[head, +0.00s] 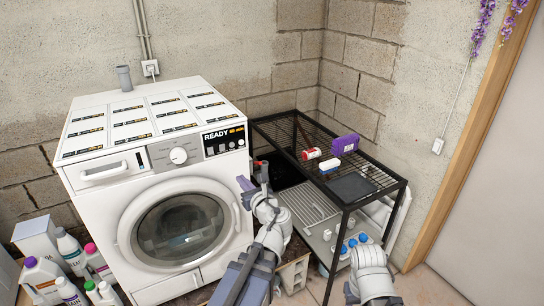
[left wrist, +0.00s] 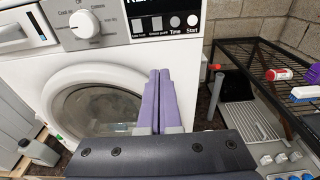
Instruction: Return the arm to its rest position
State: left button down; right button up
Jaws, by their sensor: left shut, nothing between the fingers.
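My left gripper (head: 246,184) is in front of the washing machine's (head: 88,198) right front edge in the head view, its arm reaching up from the bottom. In the left wrist view its two purple fingers (left wrist: 160,98) lie side by side, closed together with nothing between them. They overlap the round door and its right side in that view; I cannot tell the exact gap to the machine.
A black wire rack (head: 290,133) stands right of the washer, holding a red-and-white can (head: 311,153), a purple box (head: 346,144) and a dark flat pad (head: 350,187). Several bottles (head: 45,277) stand at the lower left. A grey upright tube (left wrist: 215,95) stands between washer and rack.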

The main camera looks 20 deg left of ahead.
pick_arm(q)
jog(key=s+d+f+n+g+h, duration=0.3)
jog(key=s+d+f+n, duration=0.1)
jog(key=d+f+n, duration=0.3)
jog(key=s+d+f+n+g+h, duration=0.3)
jog(key=d+f+n, duration=0.3)
jog(key=f+n, duration=0.15)
jog(key=s+d+f+n+g+h, duration=0.2)
jog(key=s+d+n, duration=0.2)
jog(key=d, duration=0.3)
jog(key=s+d+f+n+g+h, duration=0.2)
jog(key=s+d+n+g+h, duration=0.1)
jog(key=s+d, duration=0.4)
jog(key=shift+s+d+f+n, duration=0.15)
jog(key=shift+d+f+n, duration=0.3)
jog(key=shift+d, duration=0.1)
